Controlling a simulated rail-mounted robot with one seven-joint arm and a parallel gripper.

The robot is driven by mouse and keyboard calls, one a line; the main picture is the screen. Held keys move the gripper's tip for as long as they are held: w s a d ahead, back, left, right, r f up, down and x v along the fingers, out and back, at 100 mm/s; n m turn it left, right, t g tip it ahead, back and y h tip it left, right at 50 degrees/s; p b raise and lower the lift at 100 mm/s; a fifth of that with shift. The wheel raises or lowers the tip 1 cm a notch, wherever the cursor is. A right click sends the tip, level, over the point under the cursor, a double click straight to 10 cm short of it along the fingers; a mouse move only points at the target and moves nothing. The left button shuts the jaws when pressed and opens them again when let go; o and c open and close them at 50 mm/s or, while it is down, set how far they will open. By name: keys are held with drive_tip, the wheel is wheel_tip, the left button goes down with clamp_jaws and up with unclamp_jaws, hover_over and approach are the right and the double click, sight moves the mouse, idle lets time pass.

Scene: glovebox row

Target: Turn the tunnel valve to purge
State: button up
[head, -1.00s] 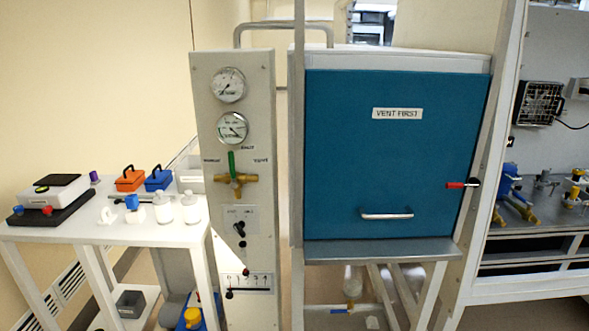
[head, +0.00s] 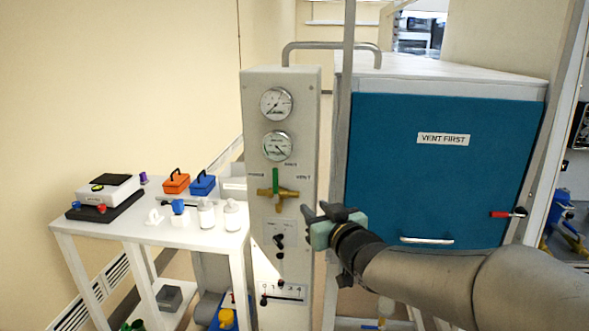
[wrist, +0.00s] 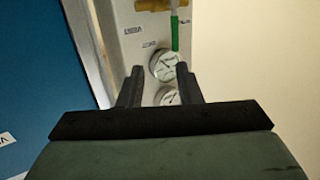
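The tunnel valve (head: 277,193) is brass with a green lever (head: 275,178) and sits midway up the narrow grey panel (head: 250,110). The lever points straight up in the head view. Small labels stand left of, above and right of it, too small to read surely. My gripper (head: 315,212) is right of and a little below the valve, apart from it in the head view. In the wrist view my gripper (wrist: 159,75) shows two spread fingers with nothing held. There the green lever (wrist: 174,32) and brass body (wrist: 160,5) lie beyond the fingertips, near the top edge.
Two round gauges (head: 276,104) are above the valve, and black knobs (head: 279,240) below it. A blue door (head: 440,180) marked VENT FIRST is to the right, behind my arm. A vertical post (head: 348,100) stands between. A white table (head: 130,228) with small items is left.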

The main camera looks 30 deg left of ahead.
sight(276, 175)
drive_tip(key=shift+n+g+y, duration=0.3)
drive_tip(key=shift+n+y, duration=0.1)
drive_tip(key=shift+y, duration=0.3)
drive_tip(key=p+x, duration=0.2)
drive_tip(key=x, duration=0.4)
drive_tip(key=s+p+x, duration=0.1)
drive_tip(key=x, duration=0.5)
drive_tip(key=a+r+p+x, duration=0.1)
drive_tip(key=p+x, duration=0.1)
drive_tip(key=x, duration=0.4)
drive_tip(key=shift+s+a+r+p, duration=0.1)
drive_tip(key=shift+s+a+p, duration=0.1)
drive_tip(key=shift+p, duration=0.15)
clamp_jaws()
